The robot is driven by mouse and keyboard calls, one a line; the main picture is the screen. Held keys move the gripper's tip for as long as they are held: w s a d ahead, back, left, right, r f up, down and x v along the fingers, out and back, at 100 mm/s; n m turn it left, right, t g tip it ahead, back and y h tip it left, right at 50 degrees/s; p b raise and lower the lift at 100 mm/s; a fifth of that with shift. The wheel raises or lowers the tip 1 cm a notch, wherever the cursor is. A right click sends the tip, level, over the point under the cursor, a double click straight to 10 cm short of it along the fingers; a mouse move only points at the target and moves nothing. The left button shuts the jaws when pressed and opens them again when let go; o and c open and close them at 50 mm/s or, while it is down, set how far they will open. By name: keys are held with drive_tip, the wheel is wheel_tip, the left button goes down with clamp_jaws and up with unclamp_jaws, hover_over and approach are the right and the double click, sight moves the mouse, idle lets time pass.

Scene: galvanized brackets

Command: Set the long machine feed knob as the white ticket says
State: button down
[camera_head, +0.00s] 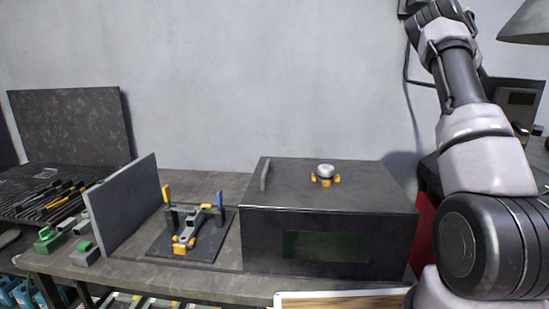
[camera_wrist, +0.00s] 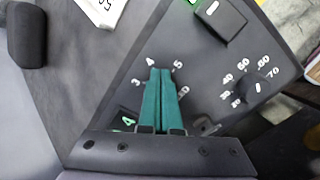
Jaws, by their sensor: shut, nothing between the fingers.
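In the wrist view my gripper (camera_wrist: 161,72) has its two teal fingers together and empty. They lie over a dark panel (camera_wrist: 205,75), with their tips by a printed scale reading 3, 4, 5 and 10. Any knob at the middle of that scale is hidden behind the fingers. A second, round black knob (camera_wrist: 257,88) with a white mark is to the right, beside a scale from 20 to 70. A white ticket (camera_wrist: 97,10) is cut off at the top edge; only part of its writing shows, and I cannot read it surely. The head view does not show my gripper.
A black block with a white mark (camera_wrist: 221,16) stands on the panel's upper part. A small green 4 (camera_wrist: 128,121) shows left of the fingers. In the head view, a dark box (camera_head: 330,222) and a clamp fixture (camera_head: 187,228) stand on the bench.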

drive_tip(key=shift+w, duration=0.1)
drive_tip(key=shift+a+f, duration=0.25)
drive_tip(key=shift+a, duration=0.1)
idle(0.4)
drive_tip(key=shift+s, duration=0.2)
drive_tip(key=shift+s+r, duration=0.1)
drive_tip(key=shift+s, duration=0.2)
drive_tip(key=shift+v, duration=2.95)
